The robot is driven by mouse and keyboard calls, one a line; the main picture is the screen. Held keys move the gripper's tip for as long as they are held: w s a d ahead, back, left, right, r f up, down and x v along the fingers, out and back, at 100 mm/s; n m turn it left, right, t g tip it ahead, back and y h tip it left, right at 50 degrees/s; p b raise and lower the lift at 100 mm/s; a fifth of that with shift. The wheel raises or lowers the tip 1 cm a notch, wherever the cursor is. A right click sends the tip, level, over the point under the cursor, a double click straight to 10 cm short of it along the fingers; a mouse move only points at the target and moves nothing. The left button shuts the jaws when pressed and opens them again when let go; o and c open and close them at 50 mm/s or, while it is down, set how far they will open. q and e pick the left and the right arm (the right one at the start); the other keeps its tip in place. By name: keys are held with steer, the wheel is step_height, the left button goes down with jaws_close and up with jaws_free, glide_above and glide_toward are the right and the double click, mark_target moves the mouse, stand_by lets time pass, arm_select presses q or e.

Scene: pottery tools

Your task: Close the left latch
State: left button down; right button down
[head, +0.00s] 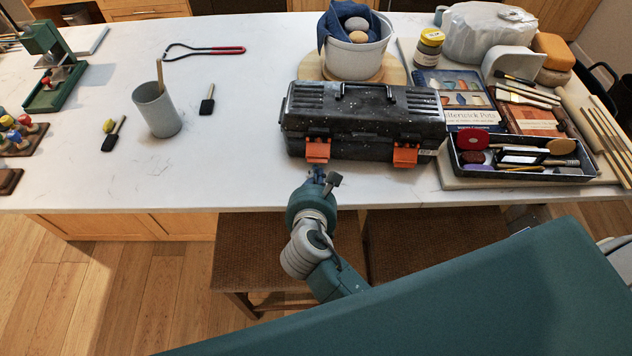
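A black, paint-speckled toolbox (360,115) stands on the white counter with its lid down. Its left orange latch (317,151) and right orange latch (405,156) are on the front face. The left latch reaches down near the counter's front edge; its exact angle is too small to tell. My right gripper (325,178) is just below and in front of the left latch, with its fingers pointing toward it. I cannot tell whether they touch it, or how far apart the fingers are. My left gripper is not in view.
A grey bowl (354,58) on a round wooden board stands behind the toolbox. A dark tool tray (520,172) and books are to its right. A grey cup (157,111) stands to the left. Brown stools (262,250) are below the counter edge.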

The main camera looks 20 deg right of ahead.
mark_target(317, 160)
steer(key=shift+w+d+b, duration=0.25)
steer(key=shift+w+b, duration=0.05)
steer(key=shift+w, duration=0.3)
steer(key=shift+w+d+b, duration=0.2)
steer(key=shift+w+b, duration=0.1)
steer(key=shift+w, duration=0.3)
steer(key=shift+r+p, duration=0.3)
steer(key=shift+r, duration=0.85)
steer(key=shift+v, duration=0.9)
steer(key=shift+s+a+r+b, duration=0.1)
steer(key=shift+s+r+b, duration=0.3)
steer(key=shift+b, duration=0.2)
steer(key=shift+s+a+r, duration=0.1)
steer(key=shift+s+r, duration=0.1)
steer(key=shift+r, duration=0.35)
steer(key=shift+s+r, duration=0.1)
steer(key=shift+r, duration=0.25)
steer(key=r+p, duration=0.1)
steer(key=p, duration=0.2)
steer(key=w+r+p, duration=0.1)
steer(key=r+p, duration=0.1)
steer(key=p, duration=0.1)
steer(key=r+p, duration=0.1)
steer(key=p, duration=0.2)
steer(key=shift+w+d+r, duration=0.3)
steer(key=shift+r, duration=0.05)
steer(key=shift+w+f, duration=0.25)
steer(key=shift+w, duration=0.05)
steer(key=shift+d, duration=0.1)
